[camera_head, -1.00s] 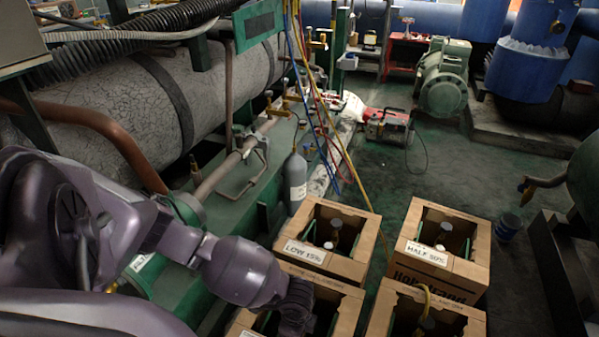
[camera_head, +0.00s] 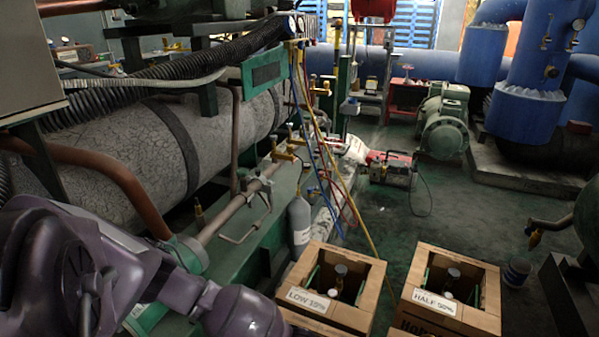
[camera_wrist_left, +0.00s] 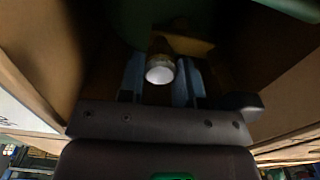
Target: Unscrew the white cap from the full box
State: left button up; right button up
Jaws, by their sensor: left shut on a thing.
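In the left wrist view, my left gripper (camera_wrist_left: 162,82) is down inside a cardboard box (camera_wrist_left: 35,85), its two blue-grey fingers on either side of a round white cap (camera_wrist_left: 160,75). It is shut on the cap. A brass-coloured valve part (camera_wrist_left: 160,46) shows just beyond the cap, above a dark green cylinder (camera_wrist_left: 180,22). The box's label is not readable there. In the head view, my left arm comes in from the left and its gripper is below the picture's lower edge. My right gripper is in neither view.
Open boxes labelled LOW 15% (camera_head: 314,301) and HALF 50% (camera_head: 435,302) stand at the lower middle and right, with cylinders inside. Hoses (camera_head: 318,140) hang behind them near a grey bottle (camera_head: 300,222). A large pipe runs along the left.

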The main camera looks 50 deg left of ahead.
pick_arm(q)
jog(key=shift+w, duration=0.1)
jog(key=shift+r+n+p, duration=0.1)
jog(key=shift+n+p, duration=1.05)
jog(key=shift+n, duration=0.65)
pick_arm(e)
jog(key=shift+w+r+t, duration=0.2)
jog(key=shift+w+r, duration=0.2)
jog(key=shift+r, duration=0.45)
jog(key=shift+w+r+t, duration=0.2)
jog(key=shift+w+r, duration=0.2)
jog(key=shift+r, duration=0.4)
pick_arm(q)
jog(key=shift+a, duration=0.1)
jog(key=shift+w+n+p, duration=0.15)
jog(key=shift+n+p, duration=0.7)
jog(key=shift+n, duration=0.95)
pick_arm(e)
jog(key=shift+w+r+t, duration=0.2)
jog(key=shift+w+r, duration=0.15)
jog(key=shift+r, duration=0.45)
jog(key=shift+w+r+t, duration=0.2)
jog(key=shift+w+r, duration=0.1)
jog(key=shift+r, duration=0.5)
